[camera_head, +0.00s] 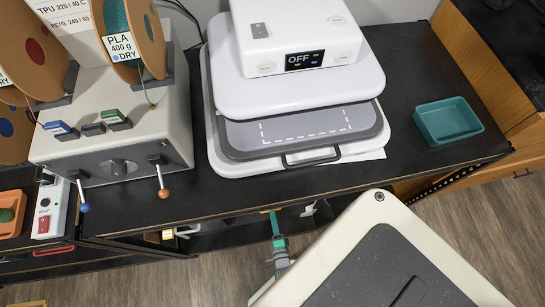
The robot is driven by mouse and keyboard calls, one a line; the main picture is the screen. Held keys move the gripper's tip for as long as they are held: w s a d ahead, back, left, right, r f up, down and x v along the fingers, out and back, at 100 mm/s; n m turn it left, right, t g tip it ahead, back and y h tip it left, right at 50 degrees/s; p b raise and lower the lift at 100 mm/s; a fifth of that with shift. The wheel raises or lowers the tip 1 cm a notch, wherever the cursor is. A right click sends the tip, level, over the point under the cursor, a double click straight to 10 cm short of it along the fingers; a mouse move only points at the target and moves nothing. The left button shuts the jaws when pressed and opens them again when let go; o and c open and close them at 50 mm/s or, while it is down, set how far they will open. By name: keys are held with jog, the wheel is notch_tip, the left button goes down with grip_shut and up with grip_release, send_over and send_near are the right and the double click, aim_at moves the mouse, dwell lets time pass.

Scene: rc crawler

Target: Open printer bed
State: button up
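A white printer (307,70) with rounded corners stands on the black bench, its small dark display (304,60) reading OFF. Below its body, a grey printer bed (300,129) with white dashed lines sticks out a little at the front. Most of the bed is hidden under the printer body. A dark handle (311,162) is at the front edge, above the white base. Nothing touches the handle. I cannot make out my gripper in this view.
A filament box (118,120) with spools, coloured clips and two levers stands left of the printer. A teal tray (447,120) sits to the right on the black bench (400,70). A red-switch box (49,208) is at far left.

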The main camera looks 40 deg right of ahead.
jog(key=shift+x, duration=0.85)
jog(key=shift+w, duration=0.1)
grip_shut()
jog(key=shift+a, duration=0.1)
